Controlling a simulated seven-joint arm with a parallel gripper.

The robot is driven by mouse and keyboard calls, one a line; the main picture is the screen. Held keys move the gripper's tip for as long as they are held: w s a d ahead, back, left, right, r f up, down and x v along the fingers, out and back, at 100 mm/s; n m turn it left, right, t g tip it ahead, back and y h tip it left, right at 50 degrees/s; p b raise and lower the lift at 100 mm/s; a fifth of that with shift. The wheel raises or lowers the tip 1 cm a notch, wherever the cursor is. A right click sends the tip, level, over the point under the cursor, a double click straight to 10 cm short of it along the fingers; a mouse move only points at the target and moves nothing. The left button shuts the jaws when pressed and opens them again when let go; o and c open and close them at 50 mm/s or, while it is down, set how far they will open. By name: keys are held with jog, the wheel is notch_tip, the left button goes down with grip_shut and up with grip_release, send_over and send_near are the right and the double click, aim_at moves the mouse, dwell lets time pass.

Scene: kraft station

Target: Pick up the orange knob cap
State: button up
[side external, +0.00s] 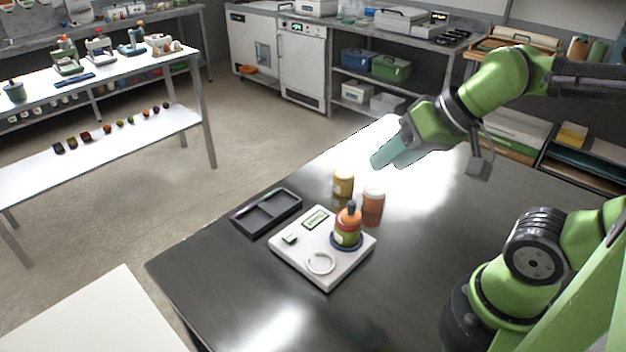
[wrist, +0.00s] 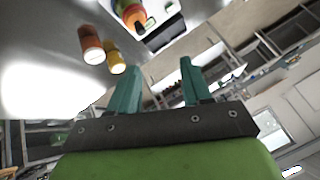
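A small bottle with an orange upper part (side external: 348,220) and a dark knob-like top (side external: 351,206) stands upright in a dark blue ring on a white device (side external: 290,255). This orange part is the likeliest match for the orange knob cap, but I cannot tell for certain. The bottle also shows at the top edge of the wrist view (wrist: 131,13). My gripper (side external: 385,160) is raised above the table, behind and to the right of the bottle, well apart from it. In the wrist view its teal fingers (wrist: 160,68) are spread with nothing between them.
An orange jar (side external: 373,203) and a yellow jar (side external: 343,184) stand close behind the bottle. A black two-compartment tray (side external: 266,213) lies left of the device. The dark table (side external: 430,215) is clear to the right and in front. A white shelf table (side external: 120,145) stands apart at left.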

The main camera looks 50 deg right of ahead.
jog(key=o, duration=0.4)
notch_tip(320, 180, up, 2)
jog(key=m+g+h, duration=0.2)
jog(key=m+g, duration=0.2)
jog(key=g, duration=0.3)
send_over(352, 202)
jog(key=shift+m, duration=0.4)
jog(key=f, duration=1)
jog(key=shift+s+f, duration=0.25)
jog(key=shift+w+f, duration=0.15)
jog(key=shift+f, duration=1.45)
jog(key=shift+w+f, duration=0.1)
jog(key=shift+f, duration=1.5)
